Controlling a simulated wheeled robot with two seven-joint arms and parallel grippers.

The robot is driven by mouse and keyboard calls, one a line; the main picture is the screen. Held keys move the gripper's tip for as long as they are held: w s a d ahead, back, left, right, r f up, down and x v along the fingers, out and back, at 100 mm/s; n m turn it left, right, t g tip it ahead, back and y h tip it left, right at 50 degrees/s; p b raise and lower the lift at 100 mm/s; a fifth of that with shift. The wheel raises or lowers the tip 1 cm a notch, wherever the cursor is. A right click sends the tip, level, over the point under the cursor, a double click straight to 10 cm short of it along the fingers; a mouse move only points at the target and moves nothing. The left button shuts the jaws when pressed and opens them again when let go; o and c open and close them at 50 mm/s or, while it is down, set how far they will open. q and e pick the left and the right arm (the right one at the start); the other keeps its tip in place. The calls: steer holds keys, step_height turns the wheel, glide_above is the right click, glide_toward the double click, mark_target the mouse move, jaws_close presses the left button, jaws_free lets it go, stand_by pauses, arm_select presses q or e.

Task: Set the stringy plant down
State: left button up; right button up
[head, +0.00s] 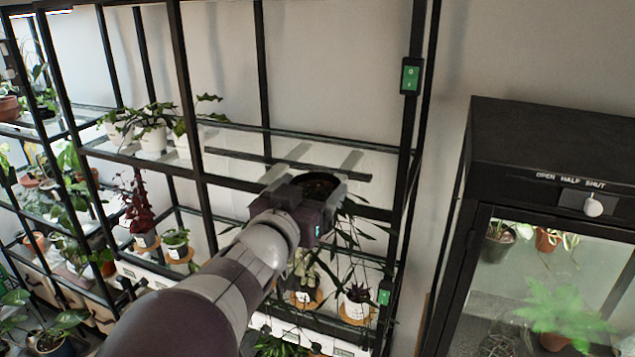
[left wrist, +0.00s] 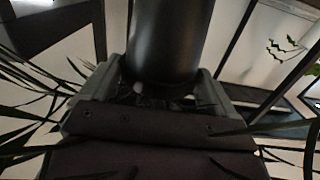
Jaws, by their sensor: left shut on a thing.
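The stringy plant sits in a dark round pot (head: 318,187), with long thin leaves (head: 362,222) trailing down around it. My left gripper (head: 310,190) is shut on this pot and holds it upright in front of the black shelf rack, near the level of its upper shelf. In the left wrist view the dark pot (left wrist: 170,42) stands between the two grey fingers of the gripper (left wrist: 165,85), and thin leaves spread to both sides. I cannot tell whether the pot touches the shelf. My right gripper is not in view.
The upper shelf (head: 250,142) has white-potted plants (head: 152,136) at its left and bare room to the right. Potted plants (head: 357,300) on round saucers stand on the lower shelf. Black uprights (head: 410,150) border the bay. A glass-fronted cabinet (head: 560,150) stands at right.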

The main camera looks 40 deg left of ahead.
mark_target(319, 176)
arm_select(q)
steer(key=w+a+r+p, duration=0.1)
steer(key=p, duration=0.1)
steer(key=shift+w+p, duration=0.2)
steer(key=shift+p, duration=0.15)
steer(key=shift+w+a+f+b, duration=0.3)
steer(key=shift+w+f+b, duration=0.35)
steer(key=shift+b, duration=0.4)
steer(key=x, duration=0.7)
steer(key=f+p+x, duration=0.1)
steer(key=x, duration=1.4)
steer(key=shift+w+d+f, duration=0.25)
steer(key=shift+f, duration=0.35)
steer(key=shift+s+d+f, duration=0.1)
steer(key=shift+s, duration=0.15)
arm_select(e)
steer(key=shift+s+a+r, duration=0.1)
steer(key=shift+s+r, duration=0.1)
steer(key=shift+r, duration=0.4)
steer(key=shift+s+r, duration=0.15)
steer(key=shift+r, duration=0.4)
